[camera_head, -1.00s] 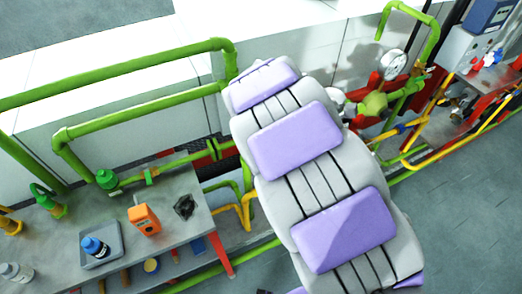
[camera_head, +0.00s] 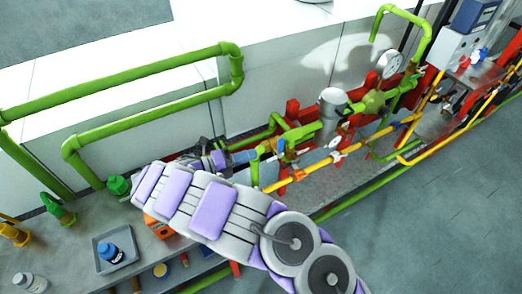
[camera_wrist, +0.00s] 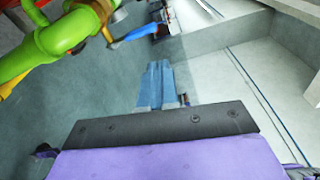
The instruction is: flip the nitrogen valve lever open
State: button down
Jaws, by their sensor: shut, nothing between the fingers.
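A blue lever (camera_wrist: 138,34) sticks out beside a green pipe (camera_wrist: 55,38) in the wrist view; it joins an orange-brown fitting at its left end. I see no label naming it as nitrogen. In the head view a small blue lever (camera_head: 281,146) stands at the pipework just right of my gripper (camera_head: 246,156). My gripper's blue fingers also show in the wrist view (camera_wrist: 156,85), together and empty. They point toward the pipework and are apart from the lever, which lies above them in the wrist picture.
A grey bench (camera_head: 70,245) at left holds a tray (camera_head: 97,262) with a blue-capped bottle (camera_head: 110,252). Green pipes, a yellow pipe (camera_head: 315,170), a gauge (camera_head: 390,64) and red supports crowd the wall. The floor (camera_head: 440,190) at right is clear.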

aim_at(281, 148)
jog(key=s+a+f+n+t, duration=0.2)
jog(key=a+f+n, duration=0.1)
jog(key=a, duration=0.2)
jog(key=shift+y, duration=0.4)
jog(key=b+x, duration=0.2)
jog(key=x, duration=1.1)
jog(key=shift+w+d+b, duration=0.25)
jog(key=shift+w+b, duration=0.05)
jog(key=shift+b, duration=0.05)
